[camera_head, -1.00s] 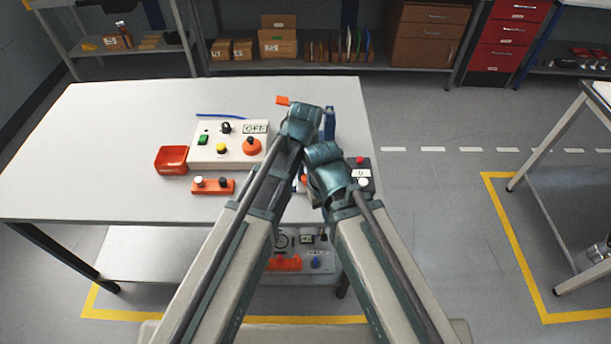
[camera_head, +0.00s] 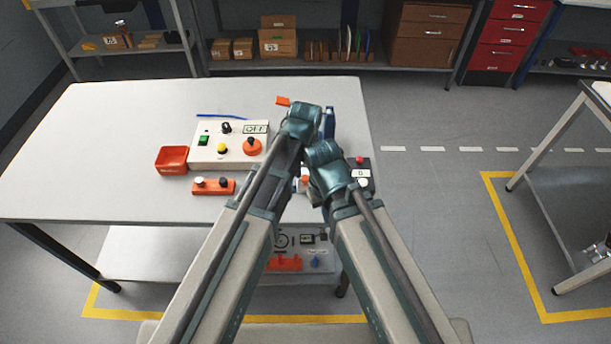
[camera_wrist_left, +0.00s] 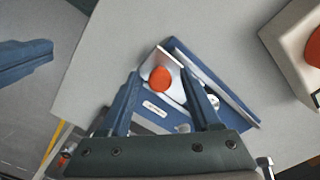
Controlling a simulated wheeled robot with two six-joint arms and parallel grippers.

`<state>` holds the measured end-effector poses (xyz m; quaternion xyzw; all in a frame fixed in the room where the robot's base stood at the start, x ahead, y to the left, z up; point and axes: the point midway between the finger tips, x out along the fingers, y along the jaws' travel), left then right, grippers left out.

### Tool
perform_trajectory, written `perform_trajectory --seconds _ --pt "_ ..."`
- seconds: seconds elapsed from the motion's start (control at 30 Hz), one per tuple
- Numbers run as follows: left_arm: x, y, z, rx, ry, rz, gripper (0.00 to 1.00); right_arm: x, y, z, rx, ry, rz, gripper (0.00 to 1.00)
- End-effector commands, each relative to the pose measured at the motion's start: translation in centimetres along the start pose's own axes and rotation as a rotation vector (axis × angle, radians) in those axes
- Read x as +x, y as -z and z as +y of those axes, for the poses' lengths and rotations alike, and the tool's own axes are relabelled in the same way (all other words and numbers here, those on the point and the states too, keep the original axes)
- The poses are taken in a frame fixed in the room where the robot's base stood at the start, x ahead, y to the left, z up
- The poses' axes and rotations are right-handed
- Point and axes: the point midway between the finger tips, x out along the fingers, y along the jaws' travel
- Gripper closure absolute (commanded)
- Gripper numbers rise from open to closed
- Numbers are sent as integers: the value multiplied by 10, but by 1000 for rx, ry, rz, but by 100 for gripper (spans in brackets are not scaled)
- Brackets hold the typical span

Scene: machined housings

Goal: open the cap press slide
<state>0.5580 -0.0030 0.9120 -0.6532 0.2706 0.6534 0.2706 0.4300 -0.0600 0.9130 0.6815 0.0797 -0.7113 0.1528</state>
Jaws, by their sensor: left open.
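The cap press, in the left wrist view, has a blue body (camera_wrist_left: 240,110) with a pale metal slide plate and a round orange knob (camera_wrist_left: 160,79) on it. My left gripper (camera_wrist_left: 161,74) is open, its two blue fingers on either side of the knob with gaps showing. I cannot tell how high the fingertips are above the plate. In the head view my arms hide most of the press; only a blue part (camera_head: 329,122) shows. My right arm (camera_head: 335,175) is beside the left one, its fingers hidden there. A blue finger-like part (camera_wrist_left: 25,60) shows at the wrist view's left.
On the table (camera_head: 100,130) left of my arms stand a white control box (camera_head: 235,155), a red bin (camera_head: 171,160) and an orange button strip (camera_head: 213,187). A dark box with a red button (camera_head: 360,162) is close right of my arms. The table's left side is clear.

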Motion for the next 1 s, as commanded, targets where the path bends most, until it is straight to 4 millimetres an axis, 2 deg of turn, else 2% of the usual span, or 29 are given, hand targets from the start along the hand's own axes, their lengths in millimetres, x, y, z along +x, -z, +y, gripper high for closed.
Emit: perform_trajectory --seconds 0.27,0.8,1.0 --pt "-34 0 0 0 0 0 36 -34 -2 3 0 0 0 100" --pt "-115 0 0 0 0 0 36 -114 -7 11 -2 0 0 100" --pt "-132 0 0 0 0 0 36 -131 -8 12 -2 0 0 100"
